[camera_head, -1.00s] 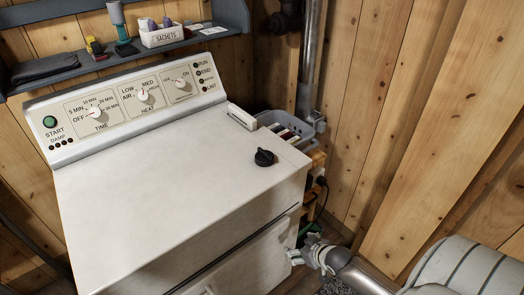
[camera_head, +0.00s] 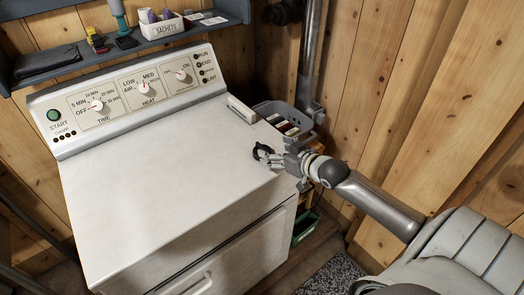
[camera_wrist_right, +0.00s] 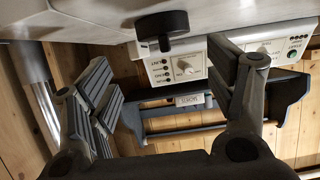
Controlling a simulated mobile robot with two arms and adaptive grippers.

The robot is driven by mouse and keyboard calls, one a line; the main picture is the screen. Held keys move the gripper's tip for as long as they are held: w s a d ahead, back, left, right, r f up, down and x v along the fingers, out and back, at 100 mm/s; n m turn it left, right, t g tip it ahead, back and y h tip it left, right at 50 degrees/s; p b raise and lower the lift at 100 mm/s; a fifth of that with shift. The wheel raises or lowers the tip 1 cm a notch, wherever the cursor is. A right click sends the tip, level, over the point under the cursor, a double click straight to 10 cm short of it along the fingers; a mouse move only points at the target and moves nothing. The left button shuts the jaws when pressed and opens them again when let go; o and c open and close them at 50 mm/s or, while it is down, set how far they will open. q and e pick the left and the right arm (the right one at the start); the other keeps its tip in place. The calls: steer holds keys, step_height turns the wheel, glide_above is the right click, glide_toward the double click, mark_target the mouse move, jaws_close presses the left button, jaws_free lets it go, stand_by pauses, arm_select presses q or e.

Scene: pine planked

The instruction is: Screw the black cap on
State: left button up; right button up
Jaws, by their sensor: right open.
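The black cap (camera_head: 260,149) is on the white top of the dryer (camera_head: 165,160), near its right edge. My right gripper (camera_head: 268,156) reaches in from the right, close against the cap and partly covering it. In the right wrist view the black cap (camera_wrist_right: 162,26) shows near the top edge, a round disc with a smaller part at its side. My left gripper is not in view.
The control panel (camera_head: 135,95) with dials rises behind the dryer top. A shelf (camera_head: 75,68) above it holds a sachets box (camera_head: 162,29) and small items. A grey bin (camera_head: 268,112) stands behind, at the right. The left part of the dryer top is clear.

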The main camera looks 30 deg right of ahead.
mark_target(262, 146)
steer(key=shift+x, duration=0.8)
steer(key=shift+w+a, duration=0.1)
steer(key=shift+w, duration=0.1)
steer(key=p+x, duration=0.1)
steer(key=x, duration=0.1)
steer(key=p+x, duration=0.1)
steer(key=x, duration=0.1)
steer(key=shift+a+r, duration=0.1)
steer(key=shift+a, duration=0.25)
steer(key=shift+w+f, duration=0.25)
steer(key=shift+w, duration=0.05)
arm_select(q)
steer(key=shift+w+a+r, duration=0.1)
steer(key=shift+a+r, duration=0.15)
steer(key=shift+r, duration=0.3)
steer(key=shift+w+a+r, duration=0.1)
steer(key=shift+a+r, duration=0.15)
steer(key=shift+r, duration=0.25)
arm_select(e)
steer(key=c, duration=0.9)
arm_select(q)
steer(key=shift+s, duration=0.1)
arm_select(e)
steer(key=shift+r, duration=0.1)
